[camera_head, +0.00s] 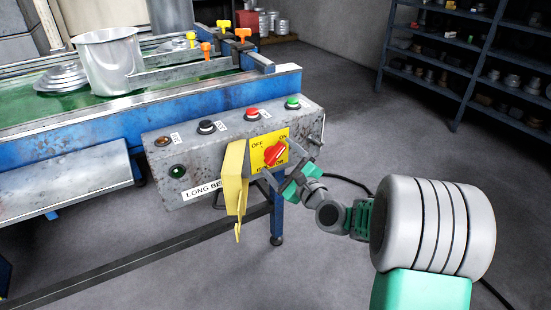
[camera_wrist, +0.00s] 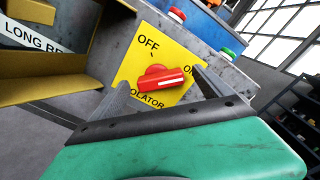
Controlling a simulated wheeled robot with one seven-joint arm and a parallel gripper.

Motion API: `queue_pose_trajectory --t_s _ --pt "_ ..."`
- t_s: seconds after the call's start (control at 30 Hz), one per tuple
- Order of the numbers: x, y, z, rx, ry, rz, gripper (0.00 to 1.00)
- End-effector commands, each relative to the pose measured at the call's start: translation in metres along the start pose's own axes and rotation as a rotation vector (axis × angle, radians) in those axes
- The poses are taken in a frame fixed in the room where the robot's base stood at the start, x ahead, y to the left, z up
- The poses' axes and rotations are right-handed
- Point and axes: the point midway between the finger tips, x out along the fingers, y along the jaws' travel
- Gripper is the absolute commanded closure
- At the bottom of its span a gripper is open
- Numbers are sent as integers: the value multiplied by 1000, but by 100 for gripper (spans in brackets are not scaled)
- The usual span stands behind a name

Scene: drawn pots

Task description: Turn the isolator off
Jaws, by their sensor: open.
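The isolator is a red rotary handle (camera_head: 274,153) on a yellow plate (camera_head: 257,158) at the right of the grey control box's front. In the wrist view the red handle (camera_wrist: 160,78) shows close up. Its white line points right, towards the ON label, with OFF at upper left. My gripper (camera_head: 276,162) is at the plate, its fingers apart. In the wrist view my gripper (camera_wrist: 160,82) has one finger on each side of the handle. I cannot tell whether either finger touches it. A yellow cover (camera_head: 235,176) stands out open at the plate's left side.
The control box (camera_head: 213,163) carries black (camera_head: 206,127), red (camera_head: 252,113) and green (camera_head: 292,102) buttons on top. A blue-framed conveyor (camera_head: 150,110) with a metal pot (camera_head: 108,60) stands behind it. Shelves (camera_head: 465,65) are at the back right. The floor at right is mostly clear, with a black cable.

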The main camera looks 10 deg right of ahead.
Motion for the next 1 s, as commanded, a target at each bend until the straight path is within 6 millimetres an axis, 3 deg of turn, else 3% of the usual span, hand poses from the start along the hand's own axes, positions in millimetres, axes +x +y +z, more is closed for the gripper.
queue_pose_trajectory --t_s 0.13,0.43,1.0 --pt "20 1 0 -2 -1 2 10" --pt "24 0 0 -3 1 1 11" --pt "24 0 0 -3 1 1 57"
